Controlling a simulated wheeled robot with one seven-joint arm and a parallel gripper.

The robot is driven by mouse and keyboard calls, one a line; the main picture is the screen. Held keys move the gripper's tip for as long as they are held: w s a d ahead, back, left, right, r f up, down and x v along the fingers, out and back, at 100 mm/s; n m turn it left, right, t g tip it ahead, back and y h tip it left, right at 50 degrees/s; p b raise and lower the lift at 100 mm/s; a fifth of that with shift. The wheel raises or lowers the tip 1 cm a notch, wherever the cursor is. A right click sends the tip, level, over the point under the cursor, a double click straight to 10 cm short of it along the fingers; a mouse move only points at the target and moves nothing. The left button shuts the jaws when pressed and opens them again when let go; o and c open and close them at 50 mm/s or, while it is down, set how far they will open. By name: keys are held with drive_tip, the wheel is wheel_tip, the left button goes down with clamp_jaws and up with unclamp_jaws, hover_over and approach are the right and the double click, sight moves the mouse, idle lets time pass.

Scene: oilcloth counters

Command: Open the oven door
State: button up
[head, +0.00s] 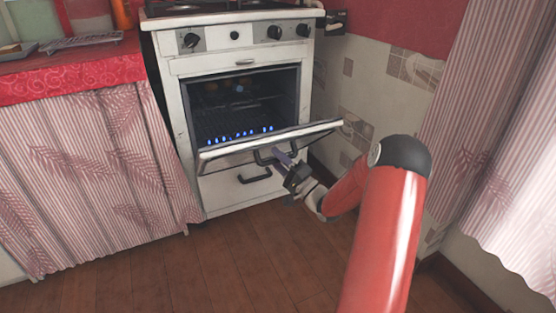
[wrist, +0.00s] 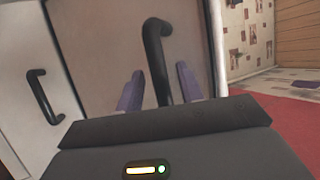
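The white oven (head: 173,98) stands against the wall in the head view. Its door (head: 222,152) is partly open, tilted outward and down, and the dark cavity with a row of small blue flames shows above it. The door's dark bar handle (head: 262,158) is on its front; it also shows in the wrist view (wrist: 153,45). My gripper (head: 281,157) is at this handle. In the wrist view my gripper's two purple fingers (wrist: 159,72) are apart, one on each side of the handle, with gaps showing. The fingertips' depth past the bar is unclear.
A lower drawer with a dark handle (head: 255,176) lies below the door. A counter with a red oilcloth (head: 70,73) and striped curtain (head: 95,170) stands at the left. A striped curtain (head: 500,130) hangs at the right. The wooden floor (head: 210,265) in front is clear.

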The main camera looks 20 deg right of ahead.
drive_tip(key=v, duration=0.7)
drive_tip(key=shift+s+p, duration=0.3)
drive_tip(key=shift+s, duration=0.05)
drive_tip(key=shift+d+f, duration=0.15)
